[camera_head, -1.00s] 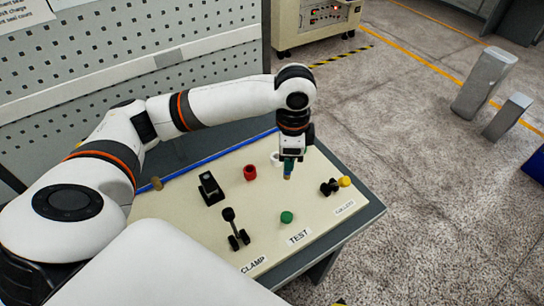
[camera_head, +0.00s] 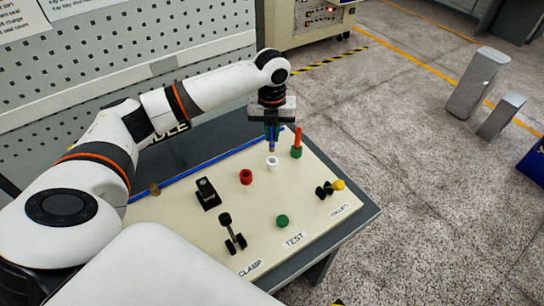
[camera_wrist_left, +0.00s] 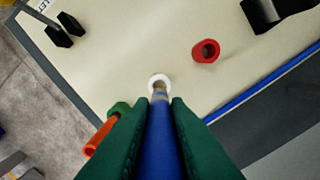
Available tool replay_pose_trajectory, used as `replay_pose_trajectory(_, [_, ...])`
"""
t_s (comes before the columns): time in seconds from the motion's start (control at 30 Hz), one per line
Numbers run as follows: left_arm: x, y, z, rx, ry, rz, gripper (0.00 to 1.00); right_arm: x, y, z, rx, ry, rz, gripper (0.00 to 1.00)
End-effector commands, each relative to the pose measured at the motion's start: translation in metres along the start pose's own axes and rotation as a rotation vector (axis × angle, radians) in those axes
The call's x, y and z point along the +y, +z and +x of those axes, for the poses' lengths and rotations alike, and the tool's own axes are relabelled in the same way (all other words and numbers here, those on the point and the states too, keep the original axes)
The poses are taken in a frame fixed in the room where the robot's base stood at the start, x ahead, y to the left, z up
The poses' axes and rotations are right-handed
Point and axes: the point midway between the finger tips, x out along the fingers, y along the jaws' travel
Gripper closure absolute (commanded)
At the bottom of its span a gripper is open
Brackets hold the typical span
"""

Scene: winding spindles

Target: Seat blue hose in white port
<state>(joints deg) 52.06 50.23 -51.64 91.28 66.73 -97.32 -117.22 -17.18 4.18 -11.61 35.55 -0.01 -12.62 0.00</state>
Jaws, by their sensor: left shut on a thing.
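My left gripper (camera_head: 271,132) is shut on the blue hose (camera_wrist_left: 160,135), which lies between its green fingers in the left wrist view. The hose has a tan tip (camera_head: 271,149) pointing down. The white port (camera_head: 272,164) is a short white ring on the cream panel, directly below the tip in the head view. In the left wrist view the tip overlaps the near side of the white port (camera_wrist_left: 158,79). A small gap shows between tip and port in the head view. My right gripper is out of view.
A red port (camera_head: 246,177) stands left of the white one. A green port with an orange-red hose (camera_head: 297,143) stands close on the right. The panel (camera_head: 300,200) also carries a clamp lever (camera_head: 231,235), a green button (camera_head: 282,221) and a yellow knob (camera_head: 338,185).

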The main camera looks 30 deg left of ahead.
Motion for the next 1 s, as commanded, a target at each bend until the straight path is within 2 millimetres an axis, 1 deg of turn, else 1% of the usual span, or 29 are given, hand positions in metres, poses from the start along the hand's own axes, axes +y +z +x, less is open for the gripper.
replay_pose_trajectory(0.03, [0.0, 0.001, 0.009, -0.005, -0.002, -0.001, 1.0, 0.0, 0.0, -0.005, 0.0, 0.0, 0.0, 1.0])
replay_pose_trajectory(0.13, [0.0, 0.001, 0.025, -0.003, -0.002, -0.001, 1.0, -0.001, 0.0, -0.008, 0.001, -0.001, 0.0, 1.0])
replay_pose_trajectory(0.37, [0.0, 0.001, 0.045, -0.002, 0.0, -0.003, 1.0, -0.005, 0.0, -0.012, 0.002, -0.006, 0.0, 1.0])
replay_pose_trajectory(0.57, [0.0, 0.001, 0.071, -0.003, -0.001, -0.003, 1.0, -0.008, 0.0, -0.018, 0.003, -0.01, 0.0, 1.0])
replay_pose_trajectory(0.93, [0.0, 0.001, 0.078, 0.0, 0.0, -0.003, 1.0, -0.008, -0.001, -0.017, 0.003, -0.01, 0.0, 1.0])
replay_pose_trajectory(0.97, [0.0, 0.0, 0.077, 0.001, 0.0, -0.003, 0.82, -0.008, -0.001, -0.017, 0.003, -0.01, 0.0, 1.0])
replay_pose_trajectory(1.0, [0.0, 0.0, 0.077, 0.001, 0.0, -0.003, 0.75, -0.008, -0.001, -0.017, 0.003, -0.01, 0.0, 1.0])
